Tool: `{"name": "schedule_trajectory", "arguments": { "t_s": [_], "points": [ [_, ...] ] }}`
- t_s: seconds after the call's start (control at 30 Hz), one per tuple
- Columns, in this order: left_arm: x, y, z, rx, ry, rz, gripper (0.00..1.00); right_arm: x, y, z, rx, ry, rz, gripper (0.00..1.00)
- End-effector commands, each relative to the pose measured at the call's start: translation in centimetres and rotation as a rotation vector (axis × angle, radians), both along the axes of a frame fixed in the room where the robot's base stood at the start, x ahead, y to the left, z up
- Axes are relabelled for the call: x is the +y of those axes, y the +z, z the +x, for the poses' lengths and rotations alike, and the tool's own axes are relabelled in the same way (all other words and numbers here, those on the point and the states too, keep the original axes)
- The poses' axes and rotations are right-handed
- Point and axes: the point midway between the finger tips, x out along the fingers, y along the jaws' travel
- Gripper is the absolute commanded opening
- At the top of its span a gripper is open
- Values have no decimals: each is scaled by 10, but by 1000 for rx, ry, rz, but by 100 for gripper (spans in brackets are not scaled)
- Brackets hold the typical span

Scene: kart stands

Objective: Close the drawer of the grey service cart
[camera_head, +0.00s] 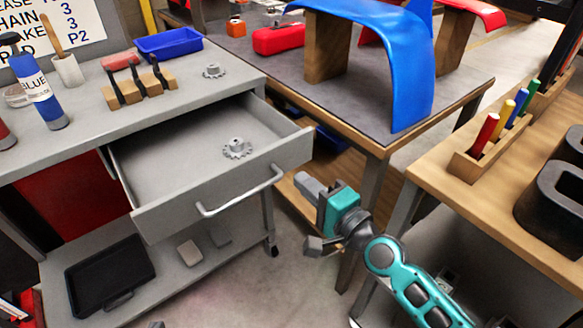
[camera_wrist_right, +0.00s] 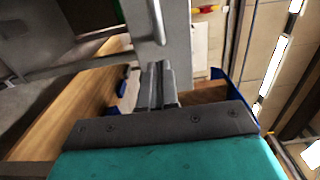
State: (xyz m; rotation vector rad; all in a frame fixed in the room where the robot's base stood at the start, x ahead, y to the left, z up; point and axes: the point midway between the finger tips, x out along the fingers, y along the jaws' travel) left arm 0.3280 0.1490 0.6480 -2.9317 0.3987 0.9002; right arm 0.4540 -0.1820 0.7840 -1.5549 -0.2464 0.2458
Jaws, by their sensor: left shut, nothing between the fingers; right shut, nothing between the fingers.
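The grey service cart (camera_head: 150,105) stands at the left in the head view. Its drawer (camera_head: 180,175) is pulled well out, with a silver handle (camera_head: 240,195) across its front. A grey gear (camera_head: 237,149) lies inside the drawer. My right gripper (camera_head: 308,184) is shut and empty, just right of the drawer front at its right corner. Its closed fingers (camera_wrist_right: 158,85) also show in the right wrist view, close to grey metal parts; I cannot tell whether they touch. My left gripper is not clearly visible; a tiny grey tip at the bottom edge cannot be identified.
The cart top holds a blue tray (camera_head: 168,43), a blue spray bottle (camera_head: 40,95) and a wooden block rack (camera_head: 140,88). A black tray (camera_head: 110,277) lies on the lower shelf. A workbench (camera_head: 375,135) stands behind my right gripper; another table (camera_head: 440,170) is at the right.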

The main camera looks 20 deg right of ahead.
Motion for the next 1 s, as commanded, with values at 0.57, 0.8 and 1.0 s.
{"name": "schedule_trajectory", "arguments": {
  "t_s": [0.57, 0.8, 1.0],
  "points": [
    [-1, 2, 3, -4, 8, -8, 0, 14, -1, 44, 1, 0, -3, 0],
    [-1, 2, 4, -7, 8, -8, 0, 14, -1, 45, 1, 0, -3, 0],
    [-1, 2, 4, -6, 7, -7, 0, 18, 0, 57, -1, 0, 0, 0]
  ]
}}
